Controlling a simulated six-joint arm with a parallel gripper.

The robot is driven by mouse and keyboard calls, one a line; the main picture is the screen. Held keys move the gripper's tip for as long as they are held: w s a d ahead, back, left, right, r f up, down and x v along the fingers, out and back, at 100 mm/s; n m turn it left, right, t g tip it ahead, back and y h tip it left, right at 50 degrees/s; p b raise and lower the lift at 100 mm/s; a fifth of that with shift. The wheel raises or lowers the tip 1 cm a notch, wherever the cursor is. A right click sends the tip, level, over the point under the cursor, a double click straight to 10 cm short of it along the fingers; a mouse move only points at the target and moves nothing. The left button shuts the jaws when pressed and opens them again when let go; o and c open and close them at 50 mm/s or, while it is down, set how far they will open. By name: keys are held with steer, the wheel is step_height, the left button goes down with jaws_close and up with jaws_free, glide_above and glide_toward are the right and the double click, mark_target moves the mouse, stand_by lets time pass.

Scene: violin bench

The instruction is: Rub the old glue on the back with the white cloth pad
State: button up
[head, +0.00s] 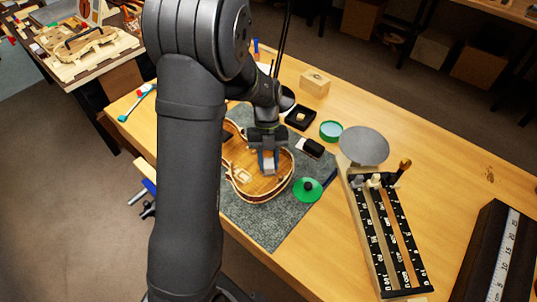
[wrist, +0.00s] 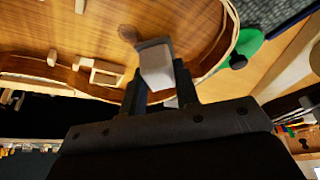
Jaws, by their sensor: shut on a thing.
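The violin back (head: 241,172) lies hollow side up on a grey mat (head: 268,228), with light wood ribs around its edge. My gripper (head: 268,160) is over the right part of the back, shut on the white cloth pad (head: 269,168). In the wrist view the pad (wrist: 156,66) is a pale block between the two dark fingers. A brown, dull patch (wrist: 128,33), which looks like old glue, shows on the wood just left of the pad's far end. I cannot tell whether the pad touches the wood.
A green disc with a dark knob (head: 307,189) sits close to the right of the back. A dark block (head: 310,148), a black tray (head: 300,117) and a green round tin (head: 330,130) stand behind it. A tool rack (head: 385,235) is farther right.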

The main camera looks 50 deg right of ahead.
steer(key=shift+o, duration=0.2)
steer(key=shift+f, duration=0.7)
steer(key=shift+w+r, duration=0.2)
steer(key=shift+w, duration=1)
jaws_close()
steer(key=shift+w+f, duration=0.15)
steer(key=shift+w, duration=1.5)
steer(key=shift+s, duration=2.75)
steer(key=shift+s+r, duration=0.15)
steer(key=shift+r, duration=3.8)
